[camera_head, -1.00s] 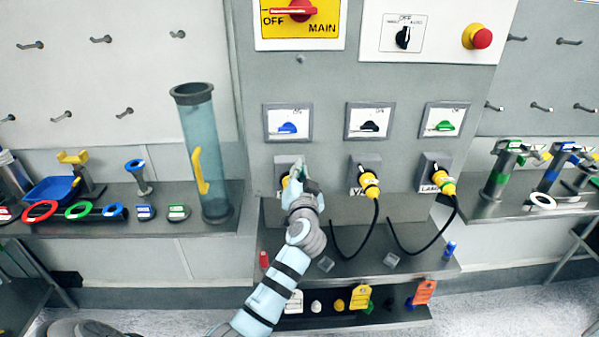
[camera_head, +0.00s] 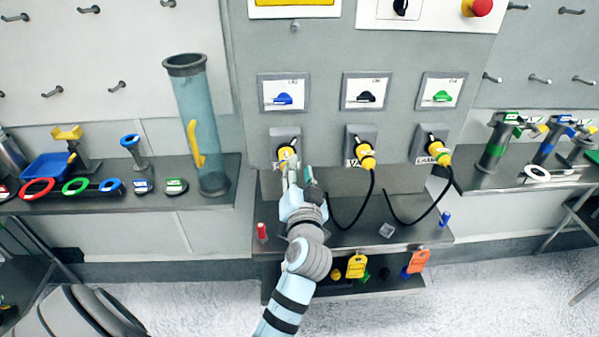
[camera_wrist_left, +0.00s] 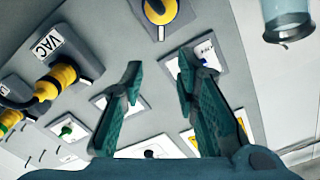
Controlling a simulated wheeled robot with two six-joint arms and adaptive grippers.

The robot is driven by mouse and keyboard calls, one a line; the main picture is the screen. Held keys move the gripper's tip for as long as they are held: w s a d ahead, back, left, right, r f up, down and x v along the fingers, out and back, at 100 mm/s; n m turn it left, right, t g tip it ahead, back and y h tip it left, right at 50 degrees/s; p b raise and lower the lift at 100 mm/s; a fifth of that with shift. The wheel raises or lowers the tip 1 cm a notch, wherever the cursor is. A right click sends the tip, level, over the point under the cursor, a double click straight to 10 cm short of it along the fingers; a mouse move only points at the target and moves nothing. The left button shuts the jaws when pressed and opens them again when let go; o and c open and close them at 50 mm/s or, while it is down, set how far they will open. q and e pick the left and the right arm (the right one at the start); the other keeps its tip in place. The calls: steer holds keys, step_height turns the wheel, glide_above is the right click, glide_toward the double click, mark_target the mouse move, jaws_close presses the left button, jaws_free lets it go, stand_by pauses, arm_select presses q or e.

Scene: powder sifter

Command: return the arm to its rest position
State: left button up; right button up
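My left arm reaches up from the bottom of the head view. Its gripper (camera_head: 297,173) is just below the left panel socket with a yellow and black fitting (camera_head: 287,150). In the left wrist view the two teal fingers of the left gripper (camera_wrist_left: 160,75) stand apart with nothing between them. A yellow ring on the fitting (camera_wrist_left: 160,10) shows beyond the fingertips, apart from them. My right gripper is in neither view.
Two yellow plugs (camera_head: 366,158) (camera_head: 438,152) with hanging black cables sit right of the gripper. A small shelf (camera_head: 330,245) with a red cylinder (camera_head: 262,231) lies beneath. A clear blue tube (camera_head: 203,125) stands on the left shelf.

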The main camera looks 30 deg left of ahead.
arm_select(q)
steer(key=shift+s+d, duration=0.15)
steer(key=shift+s, duration=0.1)
steer(key=shift+w+f, duration=0.1)
